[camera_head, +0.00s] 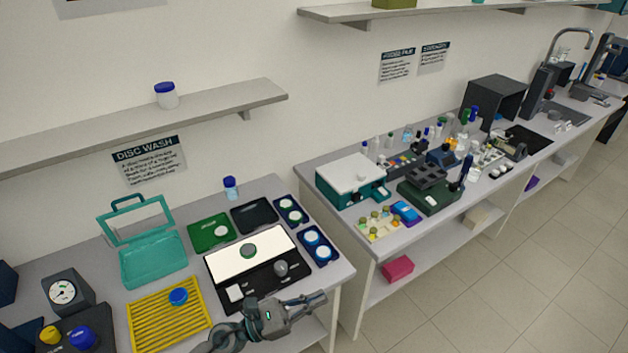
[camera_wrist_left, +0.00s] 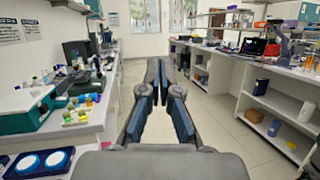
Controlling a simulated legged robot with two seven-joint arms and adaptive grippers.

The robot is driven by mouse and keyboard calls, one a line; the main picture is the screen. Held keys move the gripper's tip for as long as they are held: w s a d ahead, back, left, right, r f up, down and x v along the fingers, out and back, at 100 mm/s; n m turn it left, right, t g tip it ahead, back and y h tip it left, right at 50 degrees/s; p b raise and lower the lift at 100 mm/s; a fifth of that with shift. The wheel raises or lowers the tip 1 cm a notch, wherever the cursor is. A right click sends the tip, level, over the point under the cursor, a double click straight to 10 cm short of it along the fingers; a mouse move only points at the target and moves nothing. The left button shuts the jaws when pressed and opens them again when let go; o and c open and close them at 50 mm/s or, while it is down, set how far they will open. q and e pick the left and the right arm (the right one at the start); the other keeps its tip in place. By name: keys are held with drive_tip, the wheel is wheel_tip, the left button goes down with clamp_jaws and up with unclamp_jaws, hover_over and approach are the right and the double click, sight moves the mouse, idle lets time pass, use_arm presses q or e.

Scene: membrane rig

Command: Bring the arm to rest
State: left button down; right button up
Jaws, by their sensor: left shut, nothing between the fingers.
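My left gripper (camera_head: 318,297) is shut and empty. In the head view it hangs in front of the near bench's front right corner, its fingers pointing right. In the left wrist view its fingertips (camera_wrist_left: 160,66) meet, with the aisle floor beyond them and nothing between them. My right gripper is in neither view.
The near bench (camera_head: 335,280) holds a black tray with a white panel (camera_head: 245,262), a yellow rack (camera_head: 150,318), a teal open case (camera_head: 150,262) and blue disc holders (camera_head: 318,245). A second bench (camera_head: 375,246) stands to the right. The aisle floor (camera_head: 480,290) is clear.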

use_arm(q)
drive_tip(key=w+a+n+t+y, duration=0.35)
drive_tip(key=n+t+y, duration=0.2)
drive_tip(key=n, duration=0.55)
drive_tip(key=w+a+n+t+y, duration=0.2)
drive_tip(key=a+n+t+y, duration=0.25)
drive_tip(key=n+t, duration=0.4)
drive_tip(key=s+a+f+n+g+y, duration=0.1)
drive_tip(key=a+f+n+g+y, duration=0.2)
drive_tip(key=a+f+n+y, duration=0.45)
drive_tip(key=s+a+f+n+g+y, duration=0.1)
drive_tip(key=a+f+n+g+y, duration=0.25)
drive_tip(key=f+n, duration=0.8)
drive_tip(key=s+a+f+n+g, duration=0.1)
drive_tip(key=s+f+n+g, duration=0.5)
drive_tip(key=s, duration=0.4)
drive_tip(key=s+a+f+n+g, duration=0.2)
drive_tip(key=s+f+n+g, duration=0.25)
drive_tip(key=s+f, duration=0.35)
drive_tip(key=s+f+g, duration=0.1)
drive_tip(key=s+f, duration=0.2)
drive_tip(key=f, duration=2.2)
drive_tip(key=s+a+f+g, duration=0.1)
drive_tip(key=s+a+f, duration=0.1)
drive_tip(key=s+f, duration=1.5)
drive_tip(key=shift+s+a+f+g+b, duration=0.3)
drive_tip(key=shift+s+b, duration=0.1)
drive_tip(key=shift+s, duration=0.3)
